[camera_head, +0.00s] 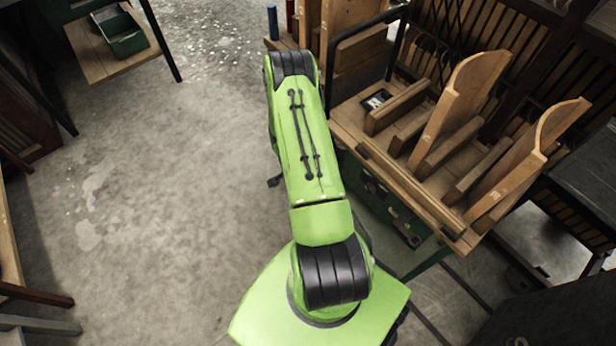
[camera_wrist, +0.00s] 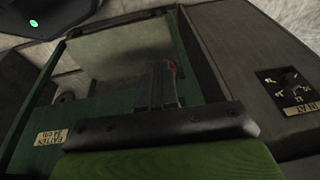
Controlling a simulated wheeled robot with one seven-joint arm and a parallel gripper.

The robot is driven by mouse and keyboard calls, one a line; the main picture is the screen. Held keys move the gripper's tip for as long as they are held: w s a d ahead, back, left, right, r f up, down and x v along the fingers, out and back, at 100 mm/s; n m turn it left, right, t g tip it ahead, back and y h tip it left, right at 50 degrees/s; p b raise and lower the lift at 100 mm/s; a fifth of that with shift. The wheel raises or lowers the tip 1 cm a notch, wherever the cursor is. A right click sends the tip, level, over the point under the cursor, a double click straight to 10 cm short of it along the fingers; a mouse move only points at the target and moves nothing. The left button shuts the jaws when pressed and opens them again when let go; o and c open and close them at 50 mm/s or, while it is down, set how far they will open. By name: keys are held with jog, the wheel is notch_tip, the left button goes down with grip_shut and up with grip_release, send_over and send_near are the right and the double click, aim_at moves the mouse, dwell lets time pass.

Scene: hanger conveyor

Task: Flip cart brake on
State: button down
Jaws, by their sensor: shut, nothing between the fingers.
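The cart (camera_head: 385,172) stands right of my arm in the head view, with a wooden top and a green frame. In the wrist view, a green frame (camera_wrist: 88,112) lies in front of me; I cannot tell for sure that it is the cart's. My gripper (camera_wrist: 165,75) is shut and empty, its dark fingers pointing at this frame. A small red piece (camera_wrist: 172,68) shows at the fingertips. It may be part of the brake, but it is too small and dark to tell. In the head view, my arm hides the gripper.
Upright wooden boards and slats (camera_head: 465,100) fill the cart top. A dark panel with a labelled dial (camera_wrist: 285,85) is at the right of the wrist view. A table with a green bin (camera_head: 122,35) stands at upper left. The concrete floor (camera_head: 170,190) left of my arm is clear.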

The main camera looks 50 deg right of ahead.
jog(key=shift+f+b, duration=1)
jog(key=shift+f, duration=0.3)
